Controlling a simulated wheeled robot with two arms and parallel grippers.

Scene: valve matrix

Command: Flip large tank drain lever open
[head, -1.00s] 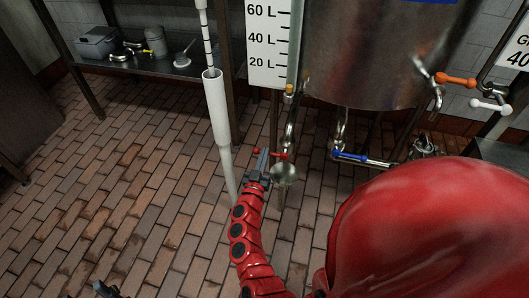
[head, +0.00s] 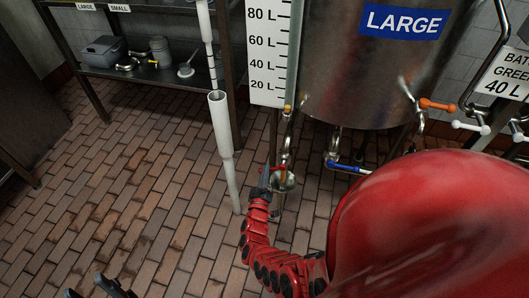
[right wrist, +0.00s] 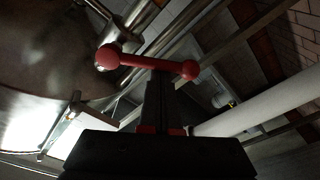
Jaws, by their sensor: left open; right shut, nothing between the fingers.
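The large tank (head: 372,70) is a steel vessel with a blue "LARGE" label in the head view. Below its left side is a drain pipe with a red lever. In the right wrist view the red lever (right wrist: 148,64) is a bar with a round knob at each end, lying nearly level across the picture. My right gripper (head: 265,178) is shut and empty, its tips right at the lever's middle; whether they touch cannot be told. My left gripper (head: 100,289) is open and empty at the bottom left edge, far from the tank.
A blue-handled valve (head: 347,167) and an orange-handled valve (head: 437,104) are to the right of the drain. A white pipe (head: 222,140) stands left of my right gripper. A shelf (head: 150,74) with fittings is at the back left. The brick floor at left is clear.

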